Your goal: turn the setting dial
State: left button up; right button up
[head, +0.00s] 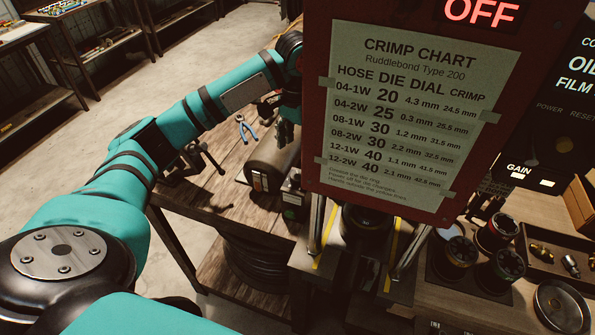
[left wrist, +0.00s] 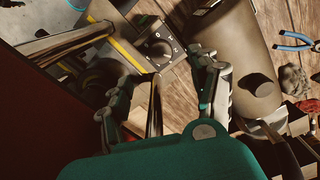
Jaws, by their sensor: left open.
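The setting dial (left wrist: 158,50) shows in the left wrist view as a dark round knob on a grey plate with white numbers beside it. My left gripper (left wrist: 162,92) is open, with one finger on each side of the picture's middle. The dial appears beyond the fingertips, between them and apart from them. In the head view my left gripper (head: 288,130) is partly hidden by the red panel's edge, and I cannot make out the dial there. My right gripper is not in view.
The red panel with the crimp chart (head: 405,115) and an OFF display blocks much of the head view. A dark cylinder (head: 272,165) and blue pliers (head: 246,128) are on the wooden bench (head: 215,165). Die sets (head: 462,250) stand at the right.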

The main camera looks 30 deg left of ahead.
aim_at(298, 175)
pick_arm(q)
notch_tip(298, 175, down, 10)
jog(key=shift+w+r+p, duration=0.1)
jog(key=shift+r+p, duration=0.15)
jog(key=shift+p, duration=0.85)
jog(key=shift+c, duration=0.5)
jog(key=c, duration=1.1)
jog(key=shift+n, duration=0.6)
jog(key=shift+r, duration=0.1)
jog(key=o, duration=1.2)
